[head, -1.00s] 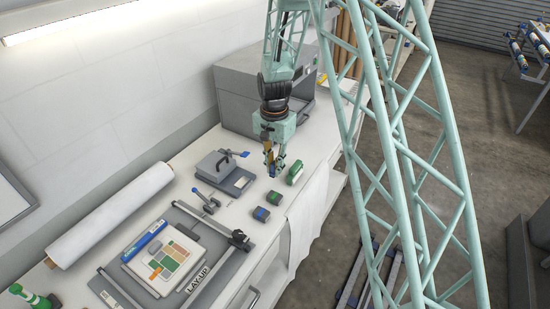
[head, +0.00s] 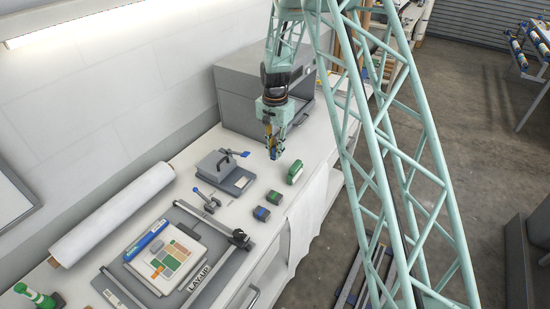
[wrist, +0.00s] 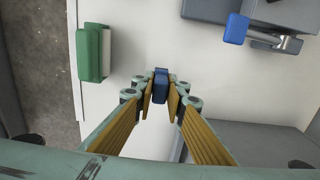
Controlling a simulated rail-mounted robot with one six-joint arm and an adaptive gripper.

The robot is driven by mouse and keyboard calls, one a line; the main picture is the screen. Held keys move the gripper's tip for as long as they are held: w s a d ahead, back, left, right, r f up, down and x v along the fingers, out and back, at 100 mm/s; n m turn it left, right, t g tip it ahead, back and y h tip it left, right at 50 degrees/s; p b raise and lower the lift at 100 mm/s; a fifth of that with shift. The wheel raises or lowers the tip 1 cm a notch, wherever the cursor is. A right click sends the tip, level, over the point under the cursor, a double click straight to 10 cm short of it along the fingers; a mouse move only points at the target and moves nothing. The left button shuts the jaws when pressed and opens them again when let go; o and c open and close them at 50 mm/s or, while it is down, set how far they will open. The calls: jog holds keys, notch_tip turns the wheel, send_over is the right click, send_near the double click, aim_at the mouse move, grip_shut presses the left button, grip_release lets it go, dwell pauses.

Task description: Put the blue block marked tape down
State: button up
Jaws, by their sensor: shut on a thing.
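My gripper (head: 272,148) is over the white bench in the head view, in front of the grey box-shaped machine. In the wrist view my gripper (wrist: 160,88) is shut on a small blue block (wrist: 160,80), held upright between the fingertips. The blue block also shows below the fingers in the head view (head: 274,154). It appears clear of the bench top. Its marking cannot be read. The bare white bench (wrist: 150,40) shows around and beyond the block in the wrist view.
A green block (head: 295,172) stands near the bench's front edge, left of my gripper in the wrist view (wrist: 92,52). A grey hand press (head: 225,172) and the grey machine (head: 255,97) bound the clear patch.

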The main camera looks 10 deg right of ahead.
jog(key=shift+f+p, duration=0.3)
jog(key=shift+f, duration=1.45)
jog(key=shift+f, duration=0.15)
jog(key=o, duration=0.8)
jog(key=shift+r, duration=0.25)
notch_tip(320, 180, up, 11)
jog(key=shift+f+b, duration=0.15)
jog(key=shift+b, duration=0.25)
jog(key=shift+r, duration=0.55)
